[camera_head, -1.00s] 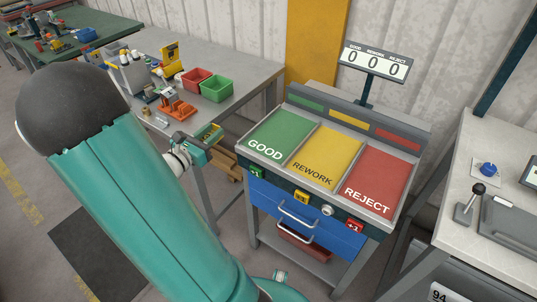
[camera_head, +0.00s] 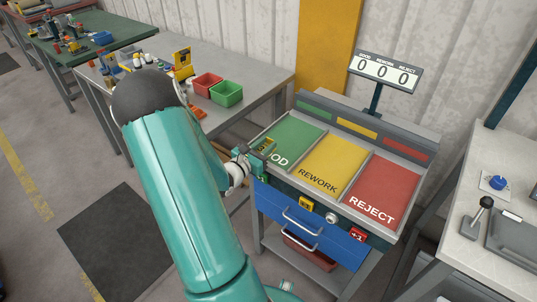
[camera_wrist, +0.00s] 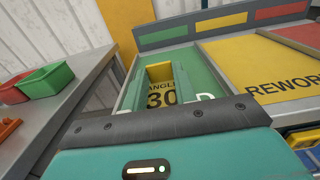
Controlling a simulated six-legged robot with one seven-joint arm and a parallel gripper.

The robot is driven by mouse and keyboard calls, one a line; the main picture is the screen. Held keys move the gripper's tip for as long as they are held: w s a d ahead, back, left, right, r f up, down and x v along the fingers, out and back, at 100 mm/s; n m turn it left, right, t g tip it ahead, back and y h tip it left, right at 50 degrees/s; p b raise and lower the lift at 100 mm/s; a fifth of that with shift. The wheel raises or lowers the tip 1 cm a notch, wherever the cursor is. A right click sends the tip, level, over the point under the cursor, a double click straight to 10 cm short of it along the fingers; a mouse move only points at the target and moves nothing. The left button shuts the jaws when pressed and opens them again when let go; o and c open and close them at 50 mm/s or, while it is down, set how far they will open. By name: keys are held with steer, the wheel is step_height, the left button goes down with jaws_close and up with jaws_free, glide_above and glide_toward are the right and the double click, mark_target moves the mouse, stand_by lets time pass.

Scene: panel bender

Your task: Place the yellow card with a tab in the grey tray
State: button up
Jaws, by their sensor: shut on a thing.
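My gripper (camera_head: 262,149) is over the left front edge of the green GOOD bin (camera_head: 292,133). It is shut on a yellow card (camera_wrist: 160,98) with dark print that reads "ANGLE" and "30" in the wrist view. The card's lower part is hidden by my gripper's body, and I cannot make out its tab clearly. In the head view the card shows only as a small yellowish patch. A flat grey tray-like piece (camera_head: 517,236) lies on the light bench at the right edge, partly cut off.
The sorting stand also has a yellow REWORK bin (camera_head: 327,163) and a red REJECT bin (camera_head: 380,190), with a counter sign (camera_head: 386,72) behind. A black-knobbed lever (camera_head: 479,210) and a blue button (camera_head: 498,182) are on the right bench. Red (camera_head: 207,84) and green (camera_head: 227,93) boxes sit on the left table.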

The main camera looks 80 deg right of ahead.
steer(key=shift+s+d+f, duration=0.25)
steer(key=shift+s+f, duration=0.1)
steer(key=shift+f, duration=0.2)
steer(key=shift+s+d+f, duration=0.1)
steer(key=shift+f, duration=1.55)
steer(key=shift+f, duration=0.15)
steer(key=o, duration=1)
steer(key=shift+o, duration=0.2)
steer(key=shift+a, duration=0.25)
steer(key=v, duration=1.1)
steer(key=shift+w+a+r, duration=0.2)
steer(key=shift+w, duration=0.05)
